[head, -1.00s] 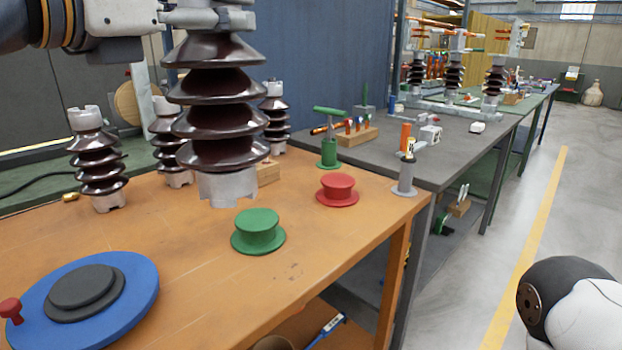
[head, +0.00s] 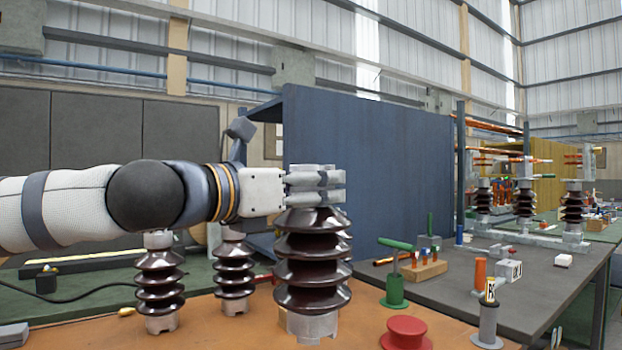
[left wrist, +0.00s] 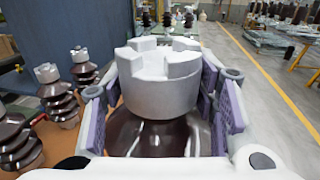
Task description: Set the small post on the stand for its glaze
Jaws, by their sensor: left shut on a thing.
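My left gripper (head: 318,186) is shut on the grey cap of a brown ribbed insulator post (head: 313,262). The post hangs upright over the orange table; I cannot tell whether its grey base touches the top. In the left wrist view the purple-padded fingers (left wrist: 167,90) sit on both sides of the notched pale cap (left wrist: 165,72). Two other brown posts stand behind, one at the left (head: 160,288) and one nearer the middle (head: 233,272). A red spool-shaped stand (head: 405,334) is right of the held post, cut by the lower edge. My right gripper is not in view.
A green stand with a handled tool (head: 395,285) and a grey holder (head: 488,325) are to the right. A dark grey bench (head: 450,292) adjoins it, and a blue panel (head: 370,170) rises behind.

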